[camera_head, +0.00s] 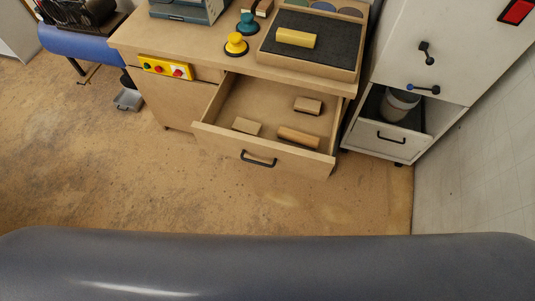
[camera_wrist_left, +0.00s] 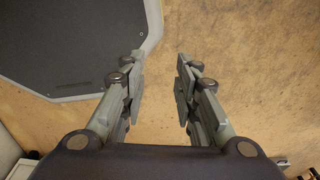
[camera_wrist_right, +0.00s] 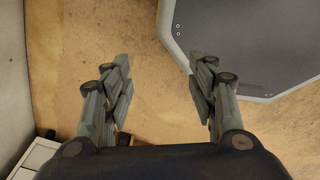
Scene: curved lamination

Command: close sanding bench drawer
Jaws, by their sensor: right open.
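The sanding bench drawer (camera_head: 222,139) is pulled out from the wooden bench (camera_head: 205,54) in the head view. Its front has a black handle (camera_head: 258,160), and several wooden blocks lie inside. My left gripper (camera_wrist_left: 158,75) is open and empty above the sandy floor in the left wrist view. My right gripper (camera_wrist_right: 158,80) is open and empty above the floor in the right wrist view. Neither gripper shows in the head view, and neither touches the drawer.
A white cabinet (camera_head: 388,135) with an open lower drawer stands right of the bench. On the bench top are a tray (camera_head: 345,73) with a yellow block, yellow and teal knobbed tools, and a grey-blue machine. A metal pan (camera_head: 128,100) is at left. The floor before the drawer is clear.

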